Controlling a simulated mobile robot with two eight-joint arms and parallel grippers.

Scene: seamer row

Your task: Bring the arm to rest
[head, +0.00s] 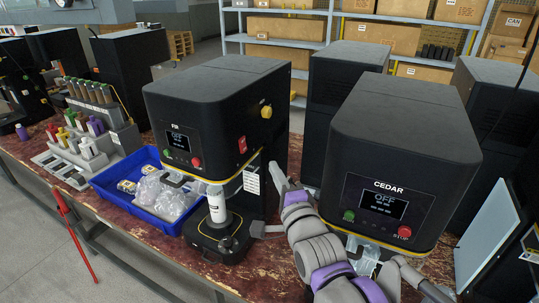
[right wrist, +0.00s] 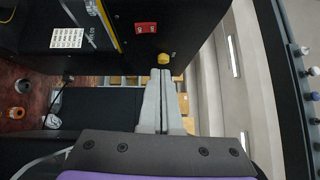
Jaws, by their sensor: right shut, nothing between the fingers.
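My right gripper (head: 277,172) is raised in the gap between two black seamers, just right of the left one. Its fingers are together with nothing between them. In the right wrist view the closed fingers (right wrist: 163,74) point at the side of a black housing with a red switch and a yellow knob. My right arm (head: 318,250), grey with purple bands, reaches up from the bottom of the head view. It passes in front of the left edge of the seamer labelled CEDAR (head: 403,150). My left gripper is not in view.
The left seamer (head: 215,105) reads OFF, as does CEDAR. A white can (head: 217,203) stands on its base. A blue tray (head: 115,195) with clear bags lies left of it, beside a rack of coloured-topped items (head: 88,130). Shelves with boxes (head: 375,38) stand behind.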

